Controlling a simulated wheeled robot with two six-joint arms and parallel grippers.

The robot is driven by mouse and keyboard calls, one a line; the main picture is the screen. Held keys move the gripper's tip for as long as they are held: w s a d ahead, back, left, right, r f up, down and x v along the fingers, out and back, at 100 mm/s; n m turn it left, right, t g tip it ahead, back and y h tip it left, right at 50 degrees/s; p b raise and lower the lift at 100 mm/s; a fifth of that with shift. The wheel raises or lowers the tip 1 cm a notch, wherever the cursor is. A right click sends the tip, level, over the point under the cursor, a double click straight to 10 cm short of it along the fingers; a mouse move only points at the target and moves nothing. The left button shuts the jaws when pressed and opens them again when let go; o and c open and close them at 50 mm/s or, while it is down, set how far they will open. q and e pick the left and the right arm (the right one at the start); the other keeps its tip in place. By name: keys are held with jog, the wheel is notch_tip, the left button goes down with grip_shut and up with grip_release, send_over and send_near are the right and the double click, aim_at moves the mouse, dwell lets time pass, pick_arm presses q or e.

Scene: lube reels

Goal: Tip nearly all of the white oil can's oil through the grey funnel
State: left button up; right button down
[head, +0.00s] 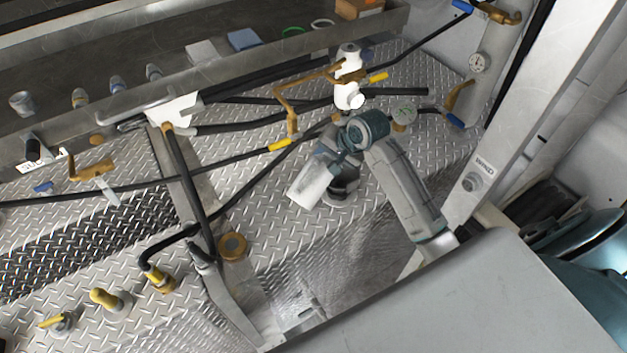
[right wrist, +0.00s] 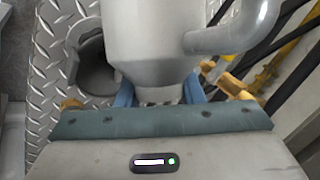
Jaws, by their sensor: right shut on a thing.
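The white oil can (head: 313,183) hangs tilted from my right gripper (head: 335,155), with its wide end toward the lower left in the head view. In the right wrist view my right gripper (right wrist: 160,95) has its blue fingers shut around the narrow neck of the can (right wrist: 150,40). A curved tube of the can runs to the right. The dark grey funnel (head: 343,188) stands on the diamond plate beside and partly behind the can. In the right wrist view the funnel (right wrist: 93,68) opens left of the can. No oil stream shows. My left gripper is out of view.
Black hoses and a brass-handled white valve (head: 348,75) lie behind the can. A metal trough (head: 150,70) with small cups runs along the back left. Yellow-capped fittings (head: 105,298) stand at the front left. A steel post (head: 530,110) rises at the right.

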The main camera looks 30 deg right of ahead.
jog(key=shift+a+r, duration=0.1)
jog(key=shift+w+d+r+y, duration=0.2)
jog(key=shift+d+y, duration=0.3)
jog(key=shift+d, duration=0.05)
jog(key=shift+a, duration=0.1)
dwell(0.3)
jog(key=shift+w+d+r+m+g+y, duration=0.2)
jog(key=shift+d+m+g+y, duration=0.1)
jog(key=shift+d+g+y, duration=0.25)
jog(key=shift+a, duration=0.1)
